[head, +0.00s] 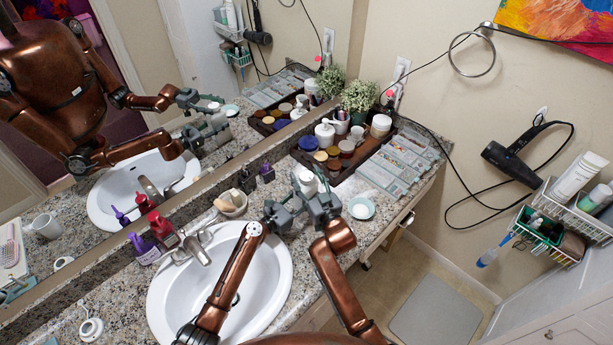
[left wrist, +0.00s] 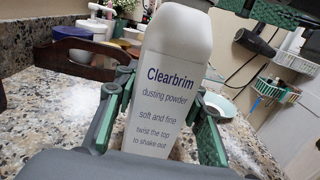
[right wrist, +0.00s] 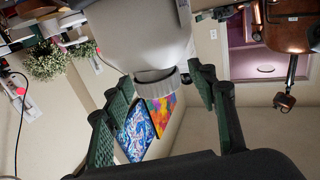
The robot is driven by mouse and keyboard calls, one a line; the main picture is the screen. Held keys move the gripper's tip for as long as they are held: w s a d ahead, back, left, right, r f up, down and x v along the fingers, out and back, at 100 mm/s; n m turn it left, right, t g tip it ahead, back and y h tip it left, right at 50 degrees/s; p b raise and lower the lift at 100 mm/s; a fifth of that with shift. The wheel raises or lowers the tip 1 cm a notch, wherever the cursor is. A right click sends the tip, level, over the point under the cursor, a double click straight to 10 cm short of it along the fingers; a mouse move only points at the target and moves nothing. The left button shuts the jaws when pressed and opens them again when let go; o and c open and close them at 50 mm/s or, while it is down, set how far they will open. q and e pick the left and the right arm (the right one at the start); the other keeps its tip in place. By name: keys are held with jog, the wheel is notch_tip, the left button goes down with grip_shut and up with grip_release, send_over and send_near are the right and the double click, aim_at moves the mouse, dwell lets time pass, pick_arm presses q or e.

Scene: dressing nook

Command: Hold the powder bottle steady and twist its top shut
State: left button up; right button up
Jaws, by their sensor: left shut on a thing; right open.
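The white powder bottle (head: 308,184) is labelled "Clearbrim dusting powder" in the left wrist view (left wrist: 168,85). My left gripper (head: 294,204) is shut on its body, with a green-padded finger on each side. The label reads upright, slightly tilted in that view. My right gripper (right wrist: 161,84) is open around the bottle's ribbed top (right wrist: 158,82), with a finger on either side and a gap visible at the right one.
White powder (left wrist: 72,106) lies spilled on the granite counter. A small pale dish (head: 361,208) stands right of the grippers.

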pick_arm(q)
jog(key=shift+c, duration=0.2)
pick_arm(e)
jog(key=v, duration=1.2)
pick_arm(q)
jog(key=o, duration=1.5)
jog(key=shift+s+a, duration=0.1)
